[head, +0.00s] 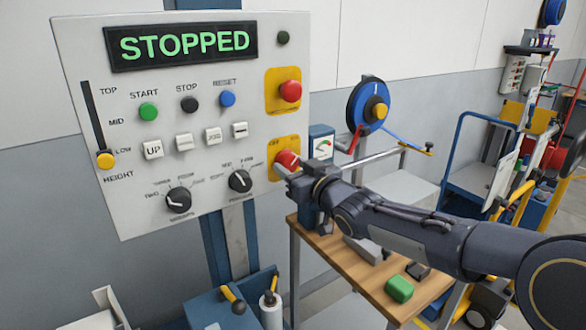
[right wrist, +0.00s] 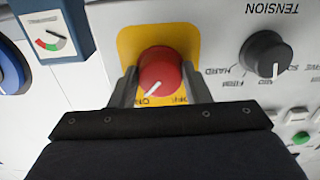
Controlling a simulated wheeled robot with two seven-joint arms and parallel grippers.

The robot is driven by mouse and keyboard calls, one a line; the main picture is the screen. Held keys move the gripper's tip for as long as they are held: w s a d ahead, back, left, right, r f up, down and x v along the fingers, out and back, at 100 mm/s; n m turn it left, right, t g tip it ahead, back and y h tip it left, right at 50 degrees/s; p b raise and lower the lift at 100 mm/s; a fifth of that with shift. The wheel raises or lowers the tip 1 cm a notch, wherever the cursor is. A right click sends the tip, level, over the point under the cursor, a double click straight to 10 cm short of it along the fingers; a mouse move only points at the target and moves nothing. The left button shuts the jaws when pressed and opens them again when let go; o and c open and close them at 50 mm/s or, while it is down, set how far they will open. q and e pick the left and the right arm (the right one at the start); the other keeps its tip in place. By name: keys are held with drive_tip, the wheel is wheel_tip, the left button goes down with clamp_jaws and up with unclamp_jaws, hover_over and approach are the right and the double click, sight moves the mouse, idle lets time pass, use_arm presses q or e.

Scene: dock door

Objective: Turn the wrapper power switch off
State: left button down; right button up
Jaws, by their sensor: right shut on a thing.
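The wrapper power switch (head: 287,160) is a red rotary knob on a yellow plate (head: 275,150) at the lower right of the control panel. In the right wrist view the red knob (right wrist: 160,74) sits between the two fingers, and its white pointer line slants toward the lower left of that picture, near the ON lettering. My right gripper (head: 296,174) is shut on the knob; it also shows in the right wrist view (right wrist: 158,88). The fingers hide part of the plate's lettering. My left gripper is out of view.
The panel (head: 120,215) also carries a red button (head: 290,91), a black tension dial (head: 240,181), another dial (head: 178,200) and a display (head: 182,45) reading STOPPED. A gauge box (head: 321,143) and hose reel (head: 369,106) stand right of it. A wooden bench (head: 345,267) lies below my right arm.

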drive_tip(key=n+b, duration=0.2)
drive_tip(key=n, duration=0.1)
drive_tip(key=shift+f+b, duration=0.15)
drive_tip(key=shift+b, duration=0.25)
drive_tip(key=n+b, duration=0.2)
drive_tip(key=n, duration=0.2)
drive_tip(key=shift+n, duration=0.4)
drive_tip(key=n+b, duration=0.1)
drive_tip(key=n, duration=0.3)
drive_tip(key=shift+w+d+n+b, duration=0.1)
drive_tip(key=shift+n+b, duration=0.2)
drive_tip(key=shift+b, duration=0.05)
drive_tip(key=n+b, duration=0.1)
drive_tip(key=n, duration=0.4)
drive_tip(key=shift+r, duration=0.2)
drive_tip(key=shift+n, duration=0.3)
drive_tip(key=o, duration=1)
